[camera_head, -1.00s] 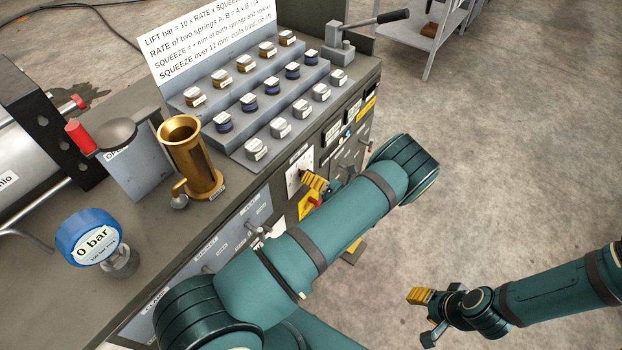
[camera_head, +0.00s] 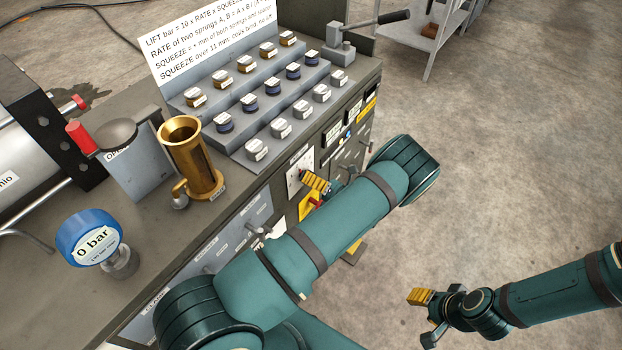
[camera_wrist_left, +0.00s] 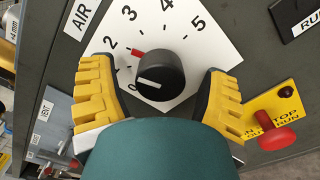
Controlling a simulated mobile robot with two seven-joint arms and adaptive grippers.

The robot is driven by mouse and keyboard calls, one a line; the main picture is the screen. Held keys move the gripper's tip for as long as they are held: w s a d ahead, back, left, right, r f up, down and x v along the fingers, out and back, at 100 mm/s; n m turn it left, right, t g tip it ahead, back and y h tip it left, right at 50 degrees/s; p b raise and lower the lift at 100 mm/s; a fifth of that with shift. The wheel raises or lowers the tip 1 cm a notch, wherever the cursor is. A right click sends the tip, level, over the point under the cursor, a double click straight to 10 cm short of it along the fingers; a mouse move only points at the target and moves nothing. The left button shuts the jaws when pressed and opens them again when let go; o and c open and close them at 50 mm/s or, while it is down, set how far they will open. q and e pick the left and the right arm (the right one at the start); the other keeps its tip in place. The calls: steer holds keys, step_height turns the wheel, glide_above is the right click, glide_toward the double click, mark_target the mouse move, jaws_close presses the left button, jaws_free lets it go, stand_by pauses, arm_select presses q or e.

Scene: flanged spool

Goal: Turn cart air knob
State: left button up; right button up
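The AIR knob (camera_wrist_left: 160,76) is black with a white pointer line and sits on a white dial plate (camera_wrist_left: 215,52) numbered 0 to 5. Its pointer faces left, close to the 0 and 1 marks. A red mark (camera_wrist_left: 138,53) lies at the knob's upper left. My left gripper (camera_wrist_left: 158,98) is open, one yellow finger on each side of the knob, with gaps between fingers and knob. In the head view, my left gripper (camera_head: 319,190) is at the cart's front panel, where the knob is hidden. My right gripper (camera_head: 427,315) is open and empty over the floor.
A red stop button (camera_wrist_left: 273,131) on a yellow plate is close to the right finger in the wrist view. The cart top holds a brass cup (camera_head: 188,160), a blue gauge reading 0 bar (camera_head: 88,238) and a stepped rack (camera_head: 238,138) of springs.

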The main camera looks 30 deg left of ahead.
arm_select(q)
steer(key=shift+d, duration=0.15)
steer(key=d, duration=1.1)
steer(key=shift+s+d, duration=0.35)
steer(key=shift+s, duration=0.1)
